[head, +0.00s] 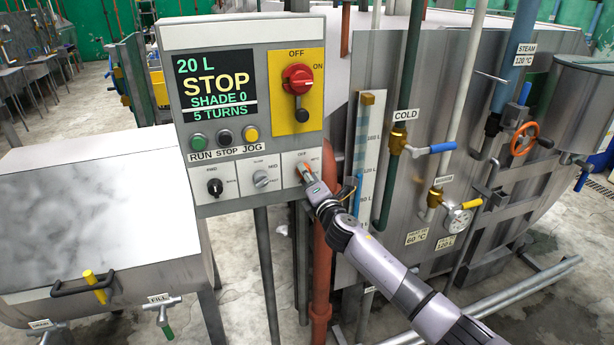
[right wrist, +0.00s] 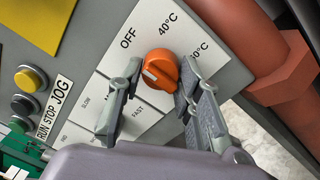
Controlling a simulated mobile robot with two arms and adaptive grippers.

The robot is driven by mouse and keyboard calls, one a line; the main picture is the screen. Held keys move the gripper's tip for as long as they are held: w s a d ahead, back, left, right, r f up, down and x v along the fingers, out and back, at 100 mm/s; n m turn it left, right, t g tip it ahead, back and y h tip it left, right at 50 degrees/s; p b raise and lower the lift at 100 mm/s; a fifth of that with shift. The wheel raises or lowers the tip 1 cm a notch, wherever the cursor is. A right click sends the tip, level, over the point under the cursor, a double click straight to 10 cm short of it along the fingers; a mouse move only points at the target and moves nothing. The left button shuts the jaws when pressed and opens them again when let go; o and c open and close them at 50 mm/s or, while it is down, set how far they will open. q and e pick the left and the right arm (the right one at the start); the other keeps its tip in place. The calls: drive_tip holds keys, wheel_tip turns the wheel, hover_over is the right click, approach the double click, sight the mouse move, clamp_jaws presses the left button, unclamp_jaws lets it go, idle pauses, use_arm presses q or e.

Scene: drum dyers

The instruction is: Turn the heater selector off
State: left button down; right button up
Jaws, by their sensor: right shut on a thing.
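The heater selector is an orange knob (right wrist: 160,67) on a white plate marked OFF, 40°C and 60°C. It also shows in the head view (head: 304,171), at the lower right of the control panel. My right gripper (right wrist: 158,88) has one finger on each side of the knob and is shut on it. The right finger lies against the knob; the left finger's contact is hard to see. A pale mark shows on the knob's lower left side. I cannot tell for sure which setting it points to. My left gripper is not in view.
Beside it on the panel are a grey selector (head: 262,179) and a black selector (head: 215,187). Above are push buttons, a display (head: 215,85) reading STOP, and a red main switch (head: 298,80). A red-brown pipe (right wrist: 262,55) runs close by on the right.

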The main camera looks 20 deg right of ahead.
drive_tip(key=shift+f, duration=0.25)
drive_tip(key=o, duration=1.1)
drive_tip(key=shift+r, duration=0.15)
drive_tip(key=shift+o, duration=0.2)
drive_tip(key=s, duration=1.2)
drive_tip(key=shift+d+f, duration=0.2)
drive_tip(key=shift+d, duration=0.1)
drive_tip(key=shift+f, duration=0.1)
